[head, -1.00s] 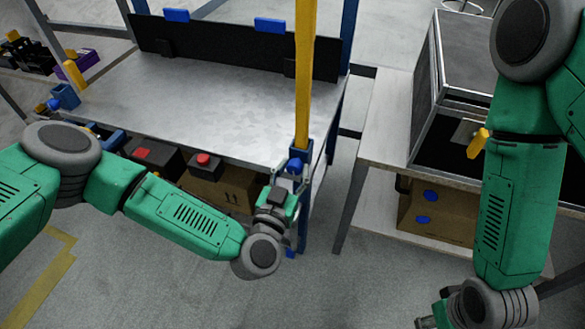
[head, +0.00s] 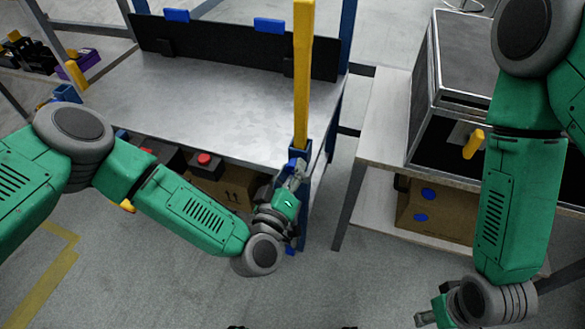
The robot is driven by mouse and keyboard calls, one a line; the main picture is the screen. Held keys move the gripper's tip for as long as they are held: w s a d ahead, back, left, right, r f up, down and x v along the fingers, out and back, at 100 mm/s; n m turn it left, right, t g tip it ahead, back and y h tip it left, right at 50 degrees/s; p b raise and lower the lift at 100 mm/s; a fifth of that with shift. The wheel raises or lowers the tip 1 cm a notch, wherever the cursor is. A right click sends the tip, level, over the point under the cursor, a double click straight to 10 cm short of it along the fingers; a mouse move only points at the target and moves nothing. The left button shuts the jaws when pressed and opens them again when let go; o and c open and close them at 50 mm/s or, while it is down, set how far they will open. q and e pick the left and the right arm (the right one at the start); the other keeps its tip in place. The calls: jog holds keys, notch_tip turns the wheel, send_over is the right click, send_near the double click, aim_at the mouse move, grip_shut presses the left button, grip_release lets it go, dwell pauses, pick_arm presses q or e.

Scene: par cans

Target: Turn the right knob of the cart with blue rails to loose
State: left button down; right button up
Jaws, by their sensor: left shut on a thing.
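The cart with blue rails has a grey metal top (head: 215,100) and blue legs. At its right front corner a yellow post (head: 302,75) stands in a blue bracket (head: 300,156). My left gripper (head: 296,172) is at the front of this bracket, shut on the right knob there. The gripper and wrist hide the knob, so its setting cannot be seen. My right gripper (head: 425,319) hangs low at the bottom edge, away from the cart and partly cut off. Its fingers are too unclear to judge.
Boxes with red buttons (head: 204,160) and a cardboard box (head: 222,188) sit under the cart top. To the right, a pale table (head: 380,125) carries a black case (head: 465,75), with a carton (head: 440,215) below. The floor in front is clear.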

pick_arm(q)
jog(key=n, duration=0.3)
jog(key=shift+w+a, duration=0.1)
jog(key=n+b, duration=0.1)
jog(key=n, duration=0.2)
jog(key=shift+f+n, duration=0.1)
jog(key=shift+n, duration=0.2)
jog(key=n+b, duration=0.2)
jog(key=n, duration=0.4)
jog(key=shift+f, duration=0.2)
jog(key=n+b, duration=0.2)
jog(key=n, duration=0.3)
jog(key=shift+f+n+b, duration=0.15)
jog(key=shift+n+b, duration=1.15)
jog(key=shift+n, duration=0.9)
jog(key=c, duration=1.2)
grip_release()
jog(key=shift+r, duration=0.2)
